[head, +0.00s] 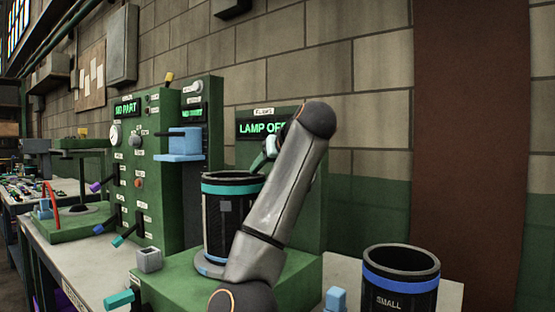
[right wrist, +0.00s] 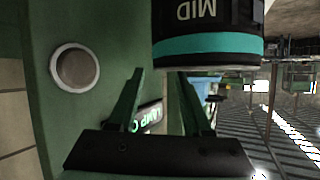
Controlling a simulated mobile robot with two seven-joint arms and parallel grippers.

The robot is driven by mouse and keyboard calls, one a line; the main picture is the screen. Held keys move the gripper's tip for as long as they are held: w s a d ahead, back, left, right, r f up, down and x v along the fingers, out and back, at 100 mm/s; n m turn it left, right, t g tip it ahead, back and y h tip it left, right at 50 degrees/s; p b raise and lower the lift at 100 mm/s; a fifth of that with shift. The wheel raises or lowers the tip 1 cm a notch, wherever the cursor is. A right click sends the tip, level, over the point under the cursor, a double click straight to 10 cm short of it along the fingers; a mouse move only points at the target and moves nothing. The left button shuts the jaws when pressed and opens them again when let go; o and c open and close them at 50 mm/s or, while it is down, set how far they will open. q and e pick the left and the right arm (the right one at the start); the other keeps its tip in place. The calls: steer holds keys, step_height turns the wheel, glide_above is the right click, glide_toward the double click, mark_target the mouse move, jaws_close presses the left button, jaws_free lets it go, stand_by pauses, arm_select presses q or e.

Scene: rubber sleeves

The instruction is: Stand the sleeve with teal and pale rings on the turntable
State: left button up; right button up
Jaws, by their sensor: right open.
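A dark sleeve (head: 216,222) with a teal ring near its top stands upright on the turntable (head: 208,268), on a green block in the head view. My right arm hides its right side. In the right wrist view the sleeve (right wrist: 208,20) shows upside down, with the letters MID and the teal ring. I cannot make out a pale ring. My right gripper (right wrist: 160,73) is open, and nothing shows between its fingers. It is close to the sleeve's top rim; I cannot tell whether they touch. In the head view the gripper is mostly hidden behind the arm. My left gripper is not in view.
Another sleeve (head: 400,283), dark with a blue ring and marked SMALL, stands at the right. A green panel (head: 160,160) with knobs and a blue bracket (head: 180,144) rises behind left. A display (head: 260,127) reads LAMP OFF.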

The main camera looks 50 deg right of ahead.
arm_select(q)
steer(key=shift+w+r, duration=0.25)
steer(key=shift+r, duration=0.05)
arm_select(e)
steer(key=v, duration=0.8)
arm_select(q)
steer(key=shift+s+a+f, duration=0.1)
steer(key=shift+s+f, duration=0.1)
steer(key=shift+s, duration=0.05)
arm_select(e)
steer(key=shift+s+a+r, duration=0.1)
steer(key=shift+s, duration=0.05)
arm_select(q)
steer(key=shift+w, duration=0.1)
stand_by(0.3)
